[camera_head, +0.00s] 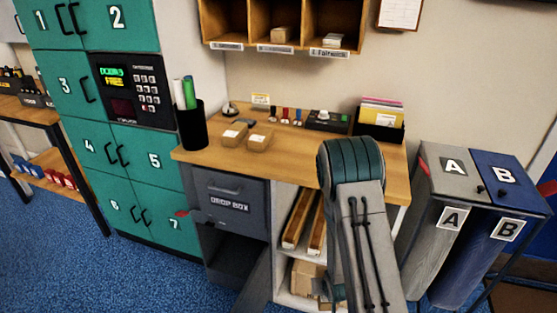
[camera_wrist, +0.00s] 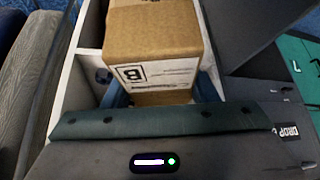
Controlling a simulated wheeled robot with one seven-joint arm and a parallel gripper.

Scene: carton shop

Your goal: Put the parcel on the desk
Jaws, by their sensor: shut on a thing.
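The parcel (camera_wrist: 155,40) is a brown carton with a white label marked B, seen large in the wrist view. My gripper (camera_wrist: 160,92) is shut on it, with a blue finger at each side. In the head view the parcel (camera_head: 305,278) shows low at the white shelf unit under the desk, partly hidden by my arm. I cannot tell whether it touches the shelf. The desk (camera_head: 300,150) has a wooden top, well above the parcel.
Two small cartons (camera_head: 259,139), a black pen cup (camera_head: 191,125) and a card box (camera_head: 380,118) stand on the desk. A grey drop box (camera_head: 230,204) is below. Long cartons (camera_head: 299,218) lie on the upper shelf. Bins A (camera_head: 452,185) and B (camera_head: 503,180) stand right.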

